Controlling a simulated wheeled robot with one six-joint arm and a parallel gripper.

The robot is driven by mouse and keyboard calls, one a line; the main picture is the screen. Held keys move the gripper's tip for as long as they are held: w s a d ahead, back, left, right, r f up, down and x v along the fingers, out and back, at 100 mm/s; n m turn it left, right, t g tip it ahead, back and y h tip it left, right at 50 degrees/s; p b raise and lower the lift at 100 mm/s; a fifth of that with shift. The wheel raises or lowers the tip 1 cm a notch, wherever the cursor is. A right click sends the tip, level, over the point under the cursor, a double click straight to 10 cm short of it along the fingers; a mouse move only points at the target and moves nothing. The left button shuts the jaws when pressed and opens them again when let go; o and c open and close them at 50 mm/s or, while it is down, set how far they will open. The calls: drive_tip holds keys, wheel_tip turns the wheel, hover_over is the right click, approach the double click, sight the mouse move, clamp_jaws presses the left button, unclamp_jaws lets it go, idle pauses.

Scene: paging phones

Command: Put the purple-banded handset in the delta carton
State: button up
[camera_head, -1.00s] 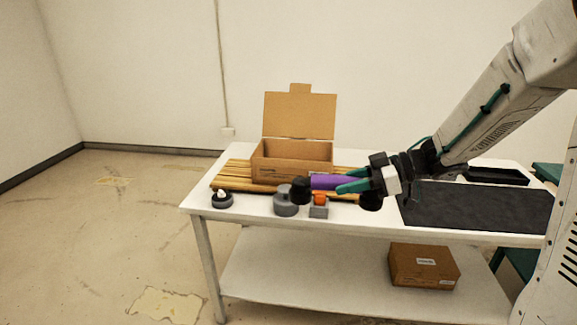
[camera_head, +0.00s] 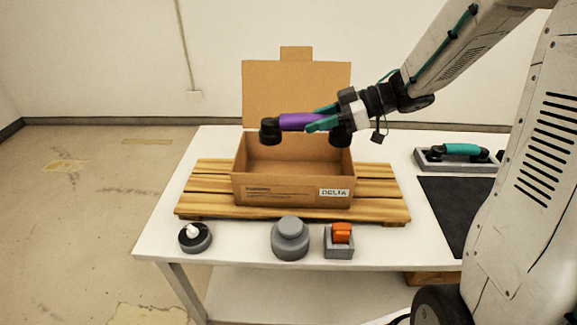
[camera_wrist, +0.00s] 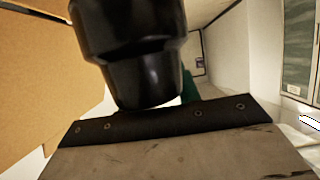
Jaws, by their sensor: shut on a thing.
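The purple-banded handset (camera_head: 301,122) has a purple grip and black ends. My gripper (camera_head: 322,121) is shut on its purple middle and holds it level in the head view, over the open delta carton (camera_head: 285,187). The carton is brown cardboard with a "DELTA" label on its front and its lid raised at the back. Its visible inside looks empty. In the wrist view a black end of the handset (camera_wrist: 140,60) fills the upper middle, and the cardboard (camera_wrist: 45,70) shows at the left.
The carton stands on a wooden slatted pallet (camera_head: 205,188) on the white table. A black-and-white knob (camera_head: 195,237), a grey round stepped piece (camera_head: 290,240) and an orange switch (camera_head: 341,234) line the front. A teal-banded handset (camera_head: 462,149) rests in a grey cradle at right, behind a dark mat (camera_head: 447,205).

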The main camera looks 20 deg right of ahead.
wheel_tip(320, 180, down, 10)
drive_tip(key=shift+w, duration=0.25)
idle(0.4)
drive_tip(key=shift+f, duration=0.55)
drive_tip(key=o, duration=1.1)
